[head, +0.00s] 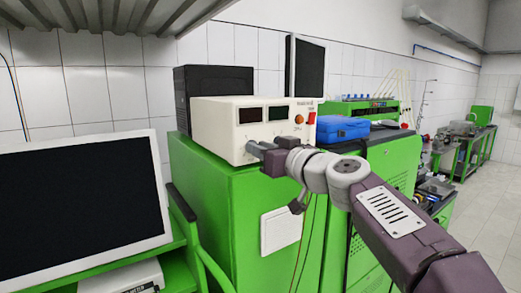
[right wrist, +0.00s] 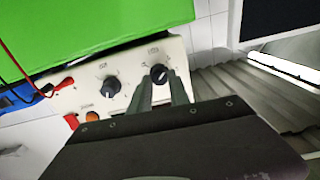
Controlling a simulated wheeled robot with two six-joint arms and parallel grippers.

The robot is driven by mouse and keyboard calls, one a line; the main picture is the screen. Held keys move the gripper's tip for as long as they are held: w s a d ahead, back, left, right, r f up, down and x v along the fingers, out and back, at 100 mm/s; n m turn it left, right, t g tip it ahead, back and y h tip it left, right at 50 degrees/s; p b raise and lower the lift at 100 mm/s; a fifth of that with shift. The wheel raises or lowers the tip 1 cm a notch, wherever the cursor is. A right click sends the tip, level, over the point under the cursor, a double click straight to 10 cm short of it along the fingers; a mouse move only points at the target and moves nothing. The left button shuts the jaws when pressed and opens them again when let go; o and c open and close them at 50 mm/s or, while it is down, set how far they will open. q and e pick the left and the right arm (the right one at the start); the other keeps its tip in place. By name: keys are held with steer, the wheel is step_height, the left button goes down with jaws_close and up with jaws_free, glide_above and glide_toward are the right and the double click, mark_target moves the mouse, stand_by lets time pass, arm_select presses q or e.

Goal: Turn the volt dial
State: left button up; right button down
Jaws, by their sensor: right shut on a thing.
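A cream power supply (head: 225,125) with two dark displays stands on a green cabinet. In the right wrist view its front panel (right wrist: 75,100) appears turned over, with two black dials. My right gripper (head: 262,152) is at the lower left part of the panel. In the right wrist view its fingers (right wrist: 161,88) are shut on one dial (right wrist: 158,72). The other dial (right wrist: 109,86) is free beside it. The labels are too small to read, so I cannot tell which dial is volt. The fingers partly hide the held dial. My left gripper is not in view.
An orange button (head: 299,119) and a red switch (head: 311,118) are on the panel's right side. A blue case (head: 342,128) lies right of the supply. Cables hang down the green cabinet (head: 205,185). A monitor (head: 80,200) stands at the left.

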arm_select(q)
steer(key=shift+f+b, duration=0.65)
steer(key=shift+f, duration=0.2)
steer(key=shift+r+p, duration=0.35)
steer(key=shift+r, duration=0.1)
arm_select(e)
steer(key=m, duration=2)
steer(key=shift+w+d+f+m, duration=0.1)
steer(key=shift+f+m, duration=0.1)
steer(key=shift+m, duration=0.2)
steer(key=c, duration=1.3)
jaws_free()
steer(key=shift+o, duration=0.3)
